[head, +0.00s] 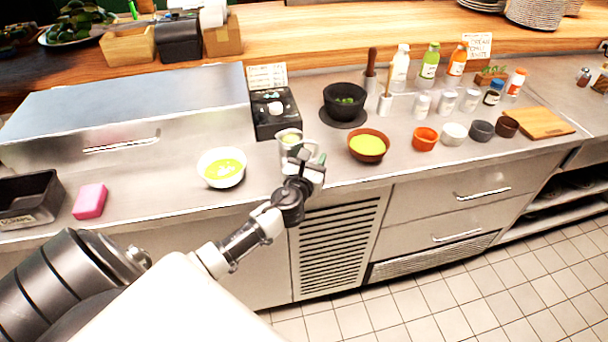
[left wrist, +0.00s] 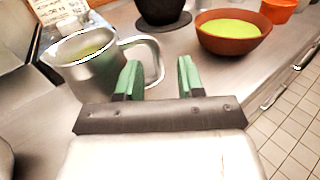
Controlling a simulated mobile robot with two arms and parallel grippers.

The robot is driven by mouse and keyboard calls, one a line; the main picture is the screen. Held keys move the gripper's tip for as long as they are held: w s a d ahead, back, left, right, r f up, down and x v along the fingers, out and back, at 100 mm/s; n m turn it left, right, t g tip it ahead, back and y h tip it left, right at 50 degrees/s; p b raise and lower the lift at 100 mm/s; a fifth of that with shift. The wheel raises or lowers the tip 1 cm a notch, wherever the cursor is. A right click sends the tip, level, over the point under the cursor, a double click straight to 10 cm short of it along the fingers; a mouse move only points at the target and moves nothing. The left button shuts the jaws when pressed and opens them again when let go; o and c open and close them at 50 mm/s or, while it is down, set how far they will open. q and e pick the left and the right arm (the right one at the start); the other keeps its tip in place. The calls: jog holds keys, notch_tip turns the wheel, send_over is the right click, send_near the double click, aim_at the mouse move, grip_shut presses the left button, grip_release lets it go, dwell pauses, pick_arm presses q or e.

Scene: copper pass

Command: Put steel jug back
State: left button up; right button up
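The steel jug (head: 287,145) stands on the steel counter just in front of a black boxy unit. In the left wrist view the jug (left wrist: 92,72) is large and upright at the left, with yellow-green liquid inside and its handle toward my gripper. My left gripper (head: 308,157) is close beside the jug on its handle side. In the left wrist view the green fingers (left wrist: 159,72) are apart, with the outer part of the handle showing between them; I cannot tell if either finger touches it. My right gripper is not in view.
A white bowl (head: 221,181) of yellow-green soup stands left of the jug, and a brown bowl (head: 369,158) stands right. Behind are the black unit (head: 262,127) and a dark mortar (head: 343,112). A pink sponge (head: 90,201) lies far left. Small bowls and bottles fill the right.

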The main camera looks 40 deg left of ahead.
pick_arm(q)
jog(key=v, duration=0.9)
jog(key=s+d+f+n+g+h, duration=0.2)
jog(key=s+d+f+n+g, duration=0.15)
jog(key=f+n, duration=0.7)
jog(key=s+d+f+n+g+h, duration=0.3)
jog(key=s+d+f+n, duration=0.15)
jog(key=f+n, duration=0.6)
jog(key=s+f+n+g, duration=0.2)
jog(key=s+f+g, duration=0.1)
jog(key=s+f, duration=0.55)
jog(key=s+f+n+g, duration=0.2)
jog(key=s+f, duration=0.3)
jog(key=f, duration=0.6)
jog(key=s+d+f+n+g, duration=0.1)
jog(key=s+f+n+g, duration=0.1)
jog(key=s, duration=0.8)
jog(key=s+d+f+n+g, duration=0.1)
jog(key=s+f+n+g, duration=0.2)
jog(key=s+f, duration=0.3)
jog(key=s+n, duration=0.1)
jog(key=s, duration=0.3)
jog(key=shift+b, duration=0.35)
